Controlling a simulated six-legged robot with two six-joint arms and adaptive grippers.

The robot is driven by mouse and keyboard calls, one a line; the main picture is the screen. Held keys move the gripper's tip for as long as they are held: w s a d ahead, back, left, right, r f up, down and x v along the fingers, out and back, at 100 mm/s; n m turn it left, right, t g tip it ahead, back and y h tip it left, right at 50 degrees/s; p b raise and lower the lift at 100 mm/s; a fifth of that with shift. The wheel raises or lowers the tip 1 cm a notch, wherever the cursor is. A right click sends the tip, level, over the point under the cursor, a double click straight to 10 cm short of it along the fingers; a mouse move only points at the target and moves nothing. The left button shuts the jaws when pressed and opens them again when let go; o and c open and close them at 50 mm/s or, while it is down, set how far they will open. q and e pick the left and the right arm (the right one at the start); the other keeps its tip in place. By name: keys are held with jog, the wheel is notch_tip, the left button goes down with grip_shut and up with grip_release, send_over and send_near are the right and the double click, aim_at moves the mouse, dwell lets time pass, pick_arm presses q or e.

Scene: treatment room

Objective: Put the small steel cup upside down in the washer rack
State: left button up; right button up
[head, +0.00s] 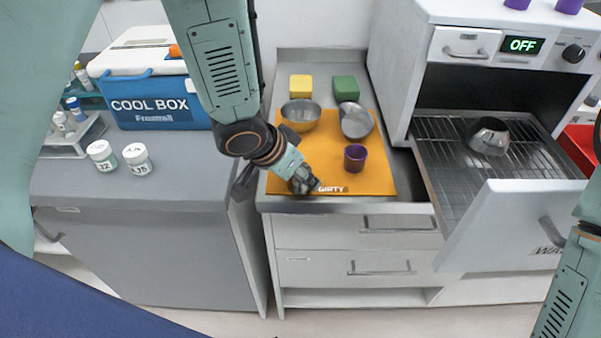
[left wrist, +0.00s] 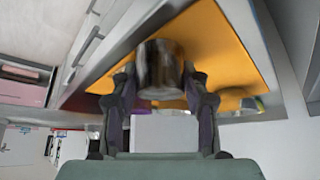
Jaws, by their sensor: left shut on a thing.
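My left gripper (head: 303,184) is low at the front edge of the orange mat (head: 384,184), by the word DIRTY. In the left wrist view, its fingers (left wrist: 160,90) are shut on the small steel cup (left wrist: 158,62), which looks blurred. The fingers mostly hide the cup in the head view, and I cannot tell whether it touches the mat. The washer rack (head: 452,165) is pulled out at the right, with an upturned steel bowl (head: 489,136) on it. Only part of my right arm shows at the right edge; its gripper is out of view.
On the mat are a steel bowl (head: 301,115), a tilted steel bowl (head: 356,121) and a purple cup (head: 355,158). Yellow (head: 300,86) and green (head: 346,87) sponges lie behind. The washer's drawer front (head: 505,225) stands up before the rack. Rack space left and front of the bowl is free.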

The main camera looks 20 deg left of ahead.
pick_arm(q)
notch_tip(320, 180, up, 9)
jog(key=p, duration=0.5)
jog(key=shift+r, duration=0.15)
jog(key=shift+s+r, duration=0.1)
jog(key=shift+r, duration=0.3)
jog(key=shift+f, duration=0.1)
